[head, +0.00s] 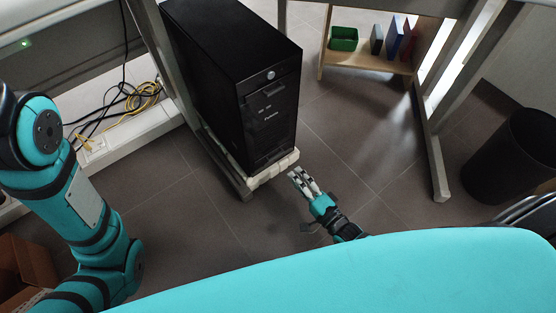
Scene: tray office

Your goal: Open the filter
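A black computer tower (250,85) stands upright under the desk on a low pale stand. No part is clearly recognisable as a filter; a pale, uneven strip (273,169) runs along the bottom front edge of the tower. My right gripper (297,172) is low over the floor, just right of that strip and close to it. Its pale fingers point up-left toward the tower's lower front corner. Whether they touch the strip, and how far apart they are, cannot be told. My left arm is at the left edge, and its gripper is out of view.
Black and yellow cables (130,100) lie on a white ledge at the left. A small wooden shelf (365,62) with a green box (344,38) and binders stands behind. A desk leg (437,165) and a black bin (510,155) are at the right. The floor between is clear.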

